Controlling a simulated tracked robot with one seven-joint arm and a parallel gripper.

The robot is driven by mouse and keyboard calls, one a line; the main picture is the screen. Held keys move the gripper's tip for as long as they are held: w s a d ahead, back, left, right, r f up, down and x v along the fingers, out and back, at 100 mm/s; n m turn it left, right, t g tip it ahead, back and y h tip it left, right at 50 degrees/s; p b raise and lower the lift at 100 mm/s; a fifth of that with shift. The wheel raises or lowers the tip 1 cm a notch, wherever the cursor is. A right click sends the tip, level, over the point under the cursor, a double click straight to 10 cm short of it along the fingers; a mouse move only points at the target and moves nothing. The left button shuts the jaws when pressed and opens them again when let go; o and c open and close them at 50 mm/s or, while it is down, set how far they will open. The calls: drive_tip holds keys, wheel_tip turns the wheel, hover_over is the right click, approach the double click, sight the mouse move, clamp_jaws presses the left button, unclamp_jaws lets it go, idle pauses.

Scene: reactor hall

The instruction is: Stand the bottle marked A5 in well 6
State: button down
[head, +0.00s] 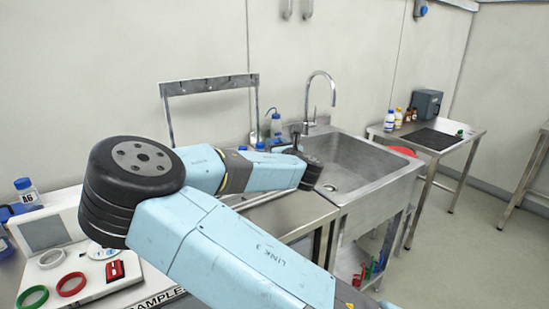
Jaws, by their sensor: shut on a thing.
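My gripper is not visible; the far end of my arm reaches over the counter by the sink, and whatever lies beyond its last dark joint is hidden. I cannot make out a bottle marked A5. A clear bottle with a blue cap (27,192) stands at the far left, and its label seems to read A6. The white sampler (85,272) is at the lower left, partly behind my arm. It carries a green ring (33,297), a red ring (71,284) and a round numbered disc (102,251). I cannot make out well 6.
A steel sink (350,170) with a tall tap (322,92) is right of my arm's end. A wash bottle (276,127) stands behind the arm. A side table (430,150) at the right holds small bottles (390,120) and a grey box (427,104).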

drive_tip(key=shift+w+f, duration=0.85)
drive_tip(key=shift+f, duration=0.2)
drive_tip(key=shift+w+f, duration=0.2)
drive_tip(key=shift+f, duration=1.55)
drive_tip(key=shift+f, duration=0.15)
drive_tip(key=c, duration=0.7)
unclamp_jaws()
drive_tip(key=shift+c, duration=0.2)
drive_tip(key=v, duration=1.2)
